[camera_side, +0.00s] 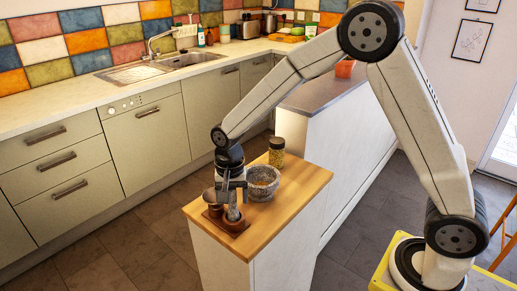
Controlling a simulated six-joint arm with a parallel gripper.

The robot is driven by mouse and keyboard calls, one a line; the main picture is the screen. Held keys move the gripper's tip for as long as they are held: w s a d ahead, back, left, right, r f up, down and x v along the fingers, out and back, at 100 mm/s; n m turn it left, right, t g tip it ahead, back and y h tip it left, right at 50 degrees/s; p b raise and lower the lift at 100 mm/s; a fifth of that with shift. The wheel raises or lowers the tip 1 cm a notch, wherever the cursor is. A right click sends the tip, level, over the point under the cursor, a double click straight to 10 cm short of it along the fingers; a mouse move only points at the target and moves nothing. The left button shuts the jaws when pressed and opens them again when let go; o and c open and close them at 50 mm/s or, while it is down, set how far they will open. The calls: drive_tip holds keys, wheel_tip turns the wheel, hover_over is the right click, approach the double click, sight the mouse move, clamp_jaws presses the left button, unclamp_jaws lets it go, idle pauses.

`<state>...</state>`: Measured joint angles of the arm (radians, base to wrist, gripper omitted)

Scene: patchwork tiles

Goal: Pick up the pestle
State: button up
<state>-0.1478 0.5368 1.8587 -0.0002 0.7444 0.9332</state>
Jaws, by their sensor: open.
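A grey object that looks like the pestle (233,214) stands upright on a small brown tray (238,232) near the front corner of the wooden worktop. My gripper (231,197) points down right above it, with its open fingers at the upper part of the pestle. Whether the fingers touch it I cannot tell. The pestle's top is hidden by the gripper. A speckled grey stone mortar (263,190) stands just right of my gripper.
A dark brown rounded item (210,195) stands close to the left of my gripper, on the tray. A jar with a dark lid (277,150) stands behind the mortar. The worktop (290,205) is bare at the front right. A sink counter (100,95) runs behind.

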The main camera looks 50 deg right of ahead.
idle(0.3)
clamp_jaws()
drive_tip(key=shift+r, duration=0.15)
drive_tip(key=shift+r, duration=0.45)
wheel_tip(320, 180, up, 2)
drive_tip(key=s+d+r, duration=0.1)
drive_tip(key=s+r, duration=0.9)
drive_tip(key=s, duration=0.4)
drive_tip(key=shift+d, duration=0.3)
